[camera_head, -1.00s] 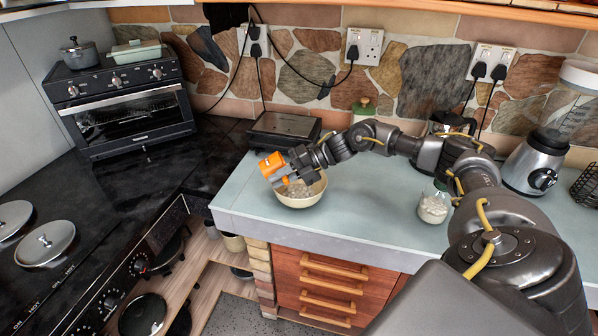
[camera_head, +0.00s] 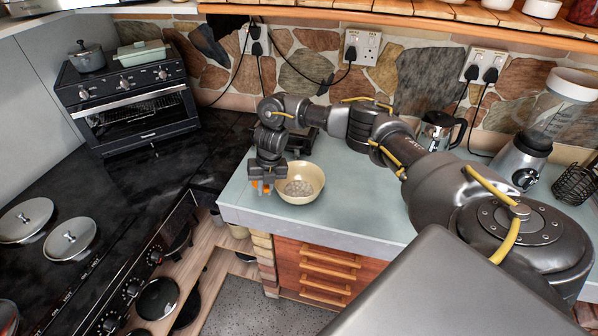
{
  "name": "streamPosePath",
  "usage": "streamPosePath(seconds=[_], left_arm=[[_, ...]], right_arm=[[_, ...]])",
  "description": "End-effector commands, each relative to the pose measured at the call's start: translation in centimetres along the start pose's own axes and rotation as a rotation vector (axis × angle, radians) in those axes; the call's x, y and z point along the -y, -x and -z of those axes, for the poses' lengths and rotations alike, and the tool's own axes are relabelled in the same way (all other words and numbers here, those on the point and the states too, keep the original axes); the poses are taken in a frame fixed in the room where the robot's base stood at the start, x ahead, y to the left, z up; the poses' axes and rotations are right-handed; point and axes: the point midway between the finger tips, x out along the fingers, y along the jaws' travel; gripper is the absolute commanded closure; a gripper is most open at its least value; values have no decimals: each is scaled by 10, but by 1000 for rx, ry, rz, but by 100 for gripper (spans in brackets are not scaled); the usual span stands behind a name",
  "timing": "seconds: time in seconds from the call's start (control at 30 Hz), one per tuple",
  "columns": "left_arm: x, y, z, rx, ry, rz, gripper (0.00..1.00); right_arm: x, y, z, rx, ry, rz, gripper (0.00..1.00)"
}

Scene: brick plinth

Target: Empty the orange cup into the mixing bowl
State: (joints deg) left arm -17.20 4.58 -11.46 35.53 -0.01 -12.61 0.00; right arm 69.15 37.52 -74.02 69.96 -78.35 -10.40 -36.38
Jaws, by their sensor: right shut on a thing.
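The orange cup (camera_head: 260,186) shows only as small orange patches behind my right gripper (camera_head: 265,182). My right gripper is shut on it and points down beside the left side of the mixing bowl. The cup is low, close to the counter; I cannot tell whether it touches the counter. The cup's inside is hidden. The cream mixing bowl (camera_head: 316,190) stands upright on the counter near its front left corner, with pale, whitish contents at its bottom. My left gripper is not in view.
The pale counter (camera_head: 350,215) is clear right of the bowl. A dark flat appliance stands behind the gripper, partly covered by my arm. A metal kettle (camera_head: 437,130) and a blender (camera_head: 525,150) stand at the back right. The counter's front edge runs close by the bowl.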

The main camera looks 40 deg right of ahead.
Motion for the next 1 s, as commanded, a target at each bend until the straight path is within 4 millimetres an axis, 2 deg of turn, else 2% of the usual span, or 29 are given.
streamPosePath(seconds=[0.03,0.1,0.4,1.0], left_arm=[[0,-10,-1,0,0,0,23],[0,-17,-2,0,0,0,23],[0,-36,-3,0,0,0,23],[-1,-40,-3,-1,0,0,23]], right_arm=[[-1,-12,0,0,0,26,100],[-2,-22,0,0,0,54,100],[-4,-49,0,-1,-1,151,100],[-5,-54,0,0,-2,180,100]])
